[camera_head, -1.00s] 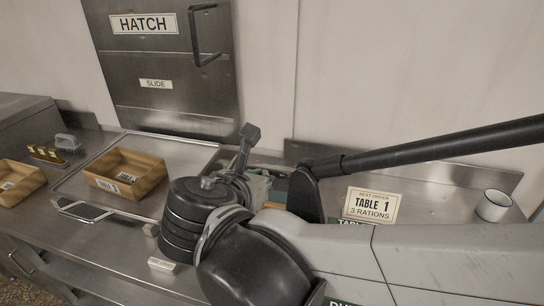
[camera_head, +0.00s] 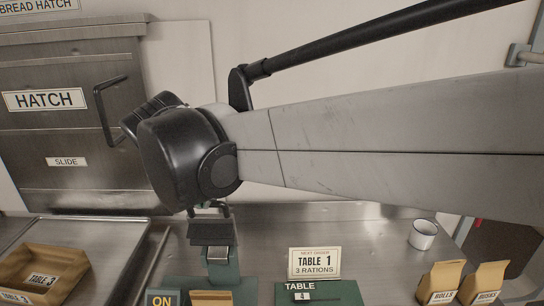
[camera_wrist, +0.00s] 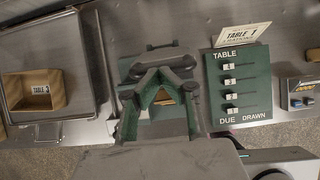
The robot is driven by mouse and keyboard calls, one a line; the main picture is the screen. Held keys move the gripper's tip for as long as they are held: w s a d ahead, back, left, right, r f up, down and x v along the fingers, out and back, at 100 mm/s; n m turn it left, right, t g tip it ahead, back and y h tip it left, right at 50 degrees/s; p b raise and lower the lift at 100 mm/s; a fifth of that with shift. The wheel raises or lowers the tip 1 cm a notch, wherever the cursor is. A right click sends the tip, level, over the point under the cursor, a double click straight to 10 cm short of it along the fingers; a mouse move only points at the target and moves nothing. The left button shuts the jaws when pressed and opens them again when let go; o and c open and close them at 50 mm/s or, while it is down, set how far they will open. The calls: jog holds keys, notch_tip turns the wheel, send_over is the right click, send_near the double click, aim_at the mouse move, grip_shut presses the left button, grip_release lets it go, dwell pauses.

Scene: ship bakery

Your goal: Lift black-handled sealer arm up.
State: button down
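The green sealer (camera_head: 235,288) stands on the steel counter, partly below the frame in the head view. A dark block (camera_head: 210,232), which looks like the black handle of the sealer arm, sits above it with a grey metal part beneath. In the wrist view, dark parts of my gripper (camera_wrist: 161,72) form an inverted V over the green sealer. Their tips lie close together, but the opening and any contact with the handle are unclear. A tan item (camera_wrist: 161,97) shows between them. In the head view my wrist hides most of the gripper.
A green TABLE board (camera_wrist: 238,88) stands right of the sealer, with a Table 1 card (camera_head: 315,262) behind. A wooden Table 3 tray (camera_head: 68,262) is at left. The hatch (camera_head: 62,130) is behind.

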jog(key=shift+w+a, duration=0.1)
jog(key=shift+w, duration=0.35)
jog(key=shift+s+r, duration=0.1)
jog(key=shift+r, duration=0.05)
jog(key=s+p+v, duration=0.1)
jog(key=p+v, duration=0.6)
jog(key=v, duration=0.6)
jog(key=shift+s+f, duration=0.2)
jog(key=shift+f, duration=0.3)
